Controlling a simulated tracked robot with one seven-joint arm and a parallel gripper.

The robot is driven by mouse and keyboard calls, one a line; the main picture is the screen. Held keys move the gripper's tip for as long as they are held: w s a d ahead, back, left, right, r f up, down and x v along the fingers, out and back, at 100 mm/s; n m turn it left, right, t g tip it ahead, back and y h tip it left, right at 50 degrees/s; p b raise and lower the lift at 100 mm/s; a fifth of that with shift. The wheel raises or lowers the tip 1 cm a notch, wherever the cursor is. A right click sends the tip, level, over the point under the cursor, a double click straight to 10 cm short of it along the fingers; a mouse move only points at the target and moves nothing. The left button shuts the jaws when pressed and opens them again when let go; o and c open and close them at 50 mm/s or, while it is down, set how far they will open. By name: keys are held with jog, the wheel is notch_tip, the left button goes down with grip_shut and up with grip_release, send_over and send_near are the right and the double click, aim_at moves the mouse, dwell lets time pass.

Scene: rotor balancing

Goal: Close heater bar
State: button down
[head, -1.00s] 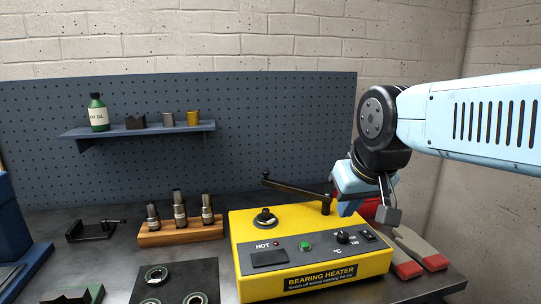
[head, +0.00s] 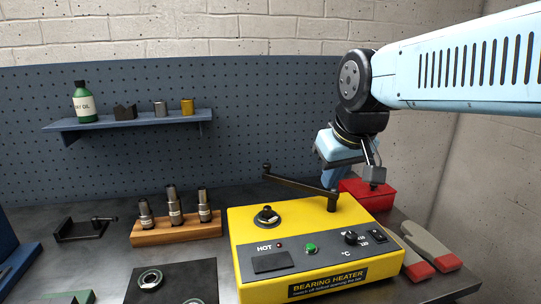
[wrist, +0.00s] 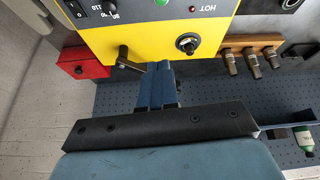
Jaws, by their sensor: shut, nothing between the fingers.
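The yellow bearing heater (head: 262,220) stands on the bench. Its black heater bar (head: 297,187) runs from a post at the heater's right rear to a free end at the back left, swung clear of the round black post (head: 267,215) on top. My gripper (head: 331,184) is shut and empty, with its blue fingers close to the bar's post end. In the wrist view the shut fingers (wrist: 157,68) lie beside the bar's dark end (wrist: 125,56) and hide the rest of the bar. I cannot tell whether they touch it.
A red box (head: 368,192) stands behind the heater's right side. A wooden stand with several metal cylinders (head: 178,231) is at the left. A pegboard shelf (head: 130,123) is behind.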

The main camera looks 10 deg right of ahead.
jog(key=w+r+n+g, duration=0.1)
jog(key=w+r+n, duration=0.15)
jog(key=w, duration=0.35)
jog(key=w+d+r+n+g+y, duration=0.1)
jog(key=w+n, duration=0.3)
jog(key=w, duration=0.3)
jog(key=w+r+n+g, duration=0.1)
jog(key=w+r+n, duration=0.1)
jog(key=w+n, duration=0.3)
jog(key=w+d+f+n+g+y, duration=0.1)
jog(key=w+d+f+n+g, duration=0.2)
jog(key=w, duration=0.7)
jog(key=w+d+f+n+y, duration=0.1)
jog(key=w+f+n, duration=0.1)
jog(key=w+n, duration=0.6)
jog(key=a+f+m, duration=0.2)
jog(key=a+f, duration=0.4)
jog(key=f, duration=0.4)
jog(key=shift+a+f, duration=0.3)
jog(key=shift+f, duration=0.1)
